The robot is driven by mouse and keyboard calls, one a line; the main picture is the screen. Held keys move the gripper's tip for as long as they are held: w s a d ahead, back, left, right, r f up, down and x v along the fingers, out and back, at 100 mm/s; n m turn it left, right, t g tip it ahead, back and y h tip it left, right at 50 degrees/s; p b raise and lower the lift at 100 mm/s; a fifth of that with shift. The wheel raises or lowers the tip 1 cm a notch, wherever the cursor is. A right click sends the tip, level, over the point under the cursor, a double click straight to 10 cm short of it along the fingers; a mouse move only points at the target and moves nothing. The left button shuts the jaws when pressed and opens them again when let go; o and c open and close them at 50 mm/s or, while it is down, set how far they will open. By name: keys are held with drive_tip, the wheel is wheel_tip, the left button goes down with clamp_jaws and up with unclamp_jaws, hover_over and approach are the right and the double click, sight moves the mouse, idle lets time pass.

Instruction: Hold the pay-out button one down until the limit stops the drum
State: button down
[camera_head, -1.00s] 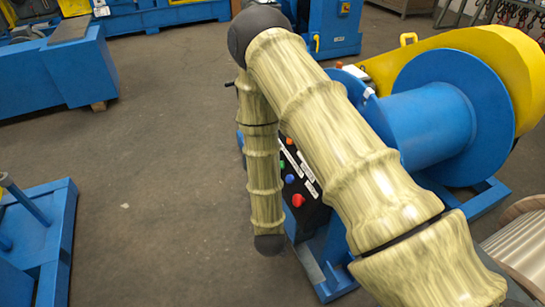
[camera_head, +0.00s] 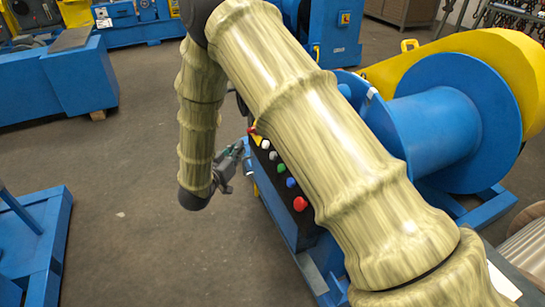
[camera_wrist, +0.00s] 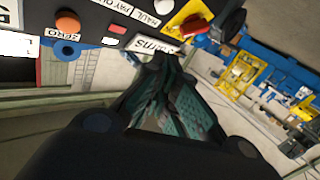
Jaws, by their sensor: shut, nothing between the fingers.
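The dark control panel (camera_head: 292,206) stands in front of the blue winch drum (camera_head: 440,128). Its row of buttons runs from a red one near me through blue, green and white to a red one on yellow. In the wrist view the panel (camera_wrist: 95,12) fills the top, with labels reading partly "HAUL", "PAY OUT" and "ZERO". My gripper (camera_head: 239,148) is shut and empty beside the panel's far end. Its fingertips (camera_wrist: 168,58) point at the panel edge; contact cannot be told.
My arm covers part of the panel and the drum's near side. A yellow guard (camera_head: 480,50) stands behind the drum. A blue bench (camera_head: 60,75) is at left back and a blue frame (camera_head: 35,245) at left front. The floor between is clear.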

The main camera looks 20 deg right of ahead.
drive_tip(key=d+f+b, duration=0.3)
drive_tip(key=d+f, duration=0.1)
drive_tip(key=d, duration=0.4)
idle(0.5)
drive_tip(key=shift+w+d, duration=0.1)
idle(1.3)
drive_tip(key=shift+d+f, duration=0.15)
drive_tip(key=shift+d, duration=0.1)
drive_tip(key=shift+d+f, duration=0.25)
drive_tip(key=shift+d, duration=0.2)
idle(4.6)
